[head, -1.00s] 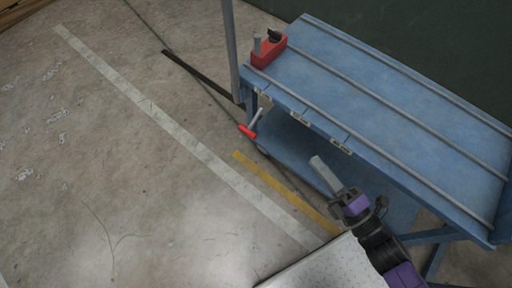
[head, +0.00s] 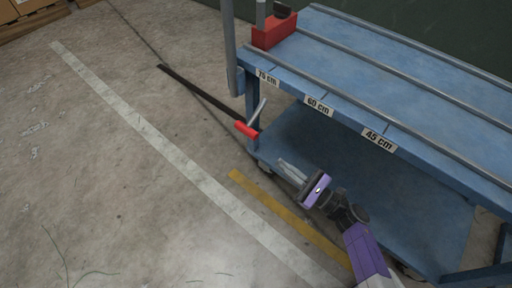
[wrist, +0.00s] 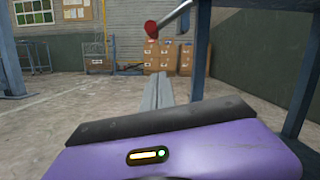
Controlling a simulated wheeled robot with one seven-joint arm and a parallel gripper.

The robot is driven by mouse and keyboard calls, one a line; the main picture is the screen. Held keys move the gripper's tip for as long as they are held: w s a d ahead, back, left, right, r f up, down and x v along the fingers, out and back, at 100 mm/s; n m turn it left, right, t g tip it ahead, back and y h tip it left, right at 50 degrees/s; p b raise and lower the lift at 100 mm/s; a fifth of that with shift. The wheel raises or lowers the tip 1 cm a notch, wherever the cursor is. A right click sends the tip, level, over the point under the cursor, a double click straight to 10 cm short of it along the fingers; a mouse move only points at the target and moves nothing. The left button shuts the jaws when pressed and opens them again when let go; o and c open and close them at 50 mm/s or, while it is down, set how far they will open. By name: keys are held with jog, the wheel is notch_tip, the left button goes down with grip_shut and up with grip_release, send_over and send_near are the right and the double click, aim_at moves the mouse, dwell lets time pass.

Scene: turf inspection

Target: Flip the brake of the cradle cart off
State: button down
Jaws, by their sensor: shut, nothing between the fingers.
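The cradle cart (head: 345,105) is a blue frame with a railed top and a lower shelf, at the right of the head view. Its brake lever is a grey rod with a red grip (head: 246,130), at the cart's near left leg. The lever also shows at the top of the wrist view, with its red end (wrist: 151,29) at the lower left of the rod. My gripper (head: 284,168) is shut and empty, below and right of the red grip in the head view and apart from it. In the wrist view its fingers (wrist: 158,92) point forward, below the red end.
A red block with a grey post (head: 274,30) sits on the cart top's left end. Labels reading 75, 60 and 45 cm line the cart's edge. Cardboard boxes (wrist: 161,58) stand far back. The floor left of the cart is open, with white and yellow lines (head: 290,221).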

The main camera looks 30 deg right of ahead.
aim_at(256, 140)
dwell(0.3)
jog(key=shift+w+a+r+b, duration=0.1)
jog(key=shift+w+a+r, duration=0.85)
jog(key=shift+w, duration=0.45)
jog(key=shift+w+a+r+b, duration=0.15)
jog(key=shift+w+a+r, duration=0.65)
jog(key=shift+w+r, duration=0.45)
jog(key=shift+w+a+r+b, duration=0.1)
jog(key=shift+w+a+r, duration=0.8)
jog(key=shift+w, duration=0.65)
jog(key=shift+r, duration=0.1)
